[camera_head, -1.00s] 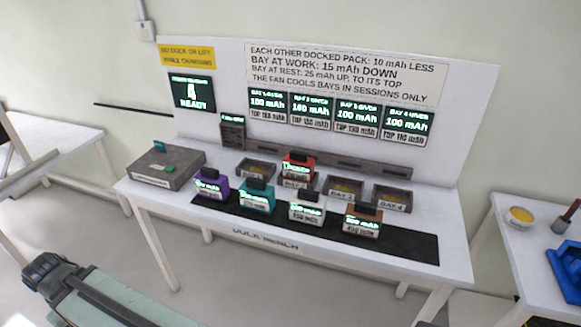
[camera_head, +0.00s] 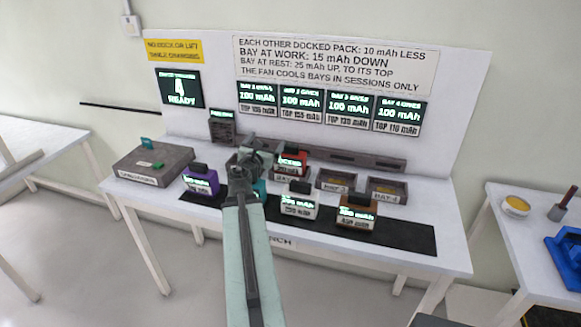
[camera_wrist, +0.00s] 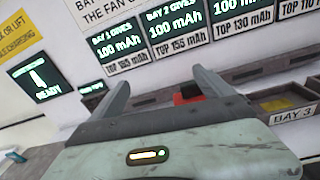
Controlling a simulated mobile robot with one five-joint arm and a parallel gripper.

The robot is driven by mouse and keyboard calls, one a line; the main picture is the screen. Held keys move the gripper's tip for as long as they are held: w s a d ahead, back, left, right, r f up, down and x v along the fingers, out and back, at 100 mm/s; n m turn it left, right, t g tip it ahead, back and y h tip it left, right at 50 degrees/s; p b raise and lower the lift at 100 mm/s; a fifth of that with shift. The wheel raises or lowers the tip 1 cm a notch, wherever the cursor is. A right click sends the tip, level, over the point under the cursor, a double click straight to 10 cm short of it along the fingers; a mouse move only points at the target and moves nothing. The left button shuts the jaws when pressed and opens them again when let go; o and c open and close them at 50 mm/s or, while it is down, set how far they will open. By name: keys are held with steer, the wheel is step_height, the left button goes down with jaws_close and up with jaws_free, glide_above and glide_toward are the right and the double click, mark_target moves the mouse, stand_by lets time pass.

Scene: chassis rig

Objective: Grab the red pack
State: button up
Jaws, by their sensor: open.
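The red pack (camera_head: 291,162) sits upright in the bay 2 dock on the white bench, its front showing a green-lit display. My gripper (camera_head: 246,158) is over the bench, left of the red pack in the head view, and my arm hides part of the teal pack. In the wrist view my gripper (camera_wrist: 162,84) is open and empty. There the red pack (camera_wrist: 187,93) shows beyond the jaws, close beside the right finger and partly hidden by my gripper body. The gap between finger and pack cannot be judged.
A purple pack (camera_head: 201,181), a teal pack (camera_head: 260,189), a white pack (camera_head: 299,201) and an orange-brown pack (camera_head: 357,212) stand on the black mat (camera_head: 405,232) in front. Bay 3 (camera_head: 336,181) and bay 4 (camera_head: 387,189) look empty. A grey box (camera_head: 150,165) stands left.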

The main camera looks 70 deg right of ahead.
steer(key=s+d, duration=0.3)
steer(key=s, duration=0.3)
steer(key=b, duration=0.9)
glide_toward(289, 150)
steer(key=shift+n+g, duration=0.3)
steer(key=shift+g, duration=0.1)
steer(key=d, duration=0.1)
steer(key=d+f, duration=0.1)
steer(key=d, duration=0.1)
steer(key=shift+w+d+f, duration=0.25)
steer(key=shift+w+d, duration=0.1)
steer(key=shift+w+d+r+p, duration=0.1)
steer(key=shift+d+r+p, duration=0.35)
steer(key=shift+d, duration=0.1)
steer(key=d, duration=0.6)
steer(key=shift+w+d, duration=0.2)
steer(key=shift+d, duration=0.1)
steer(key=shift+a, duration=0.1)
jaws_close()
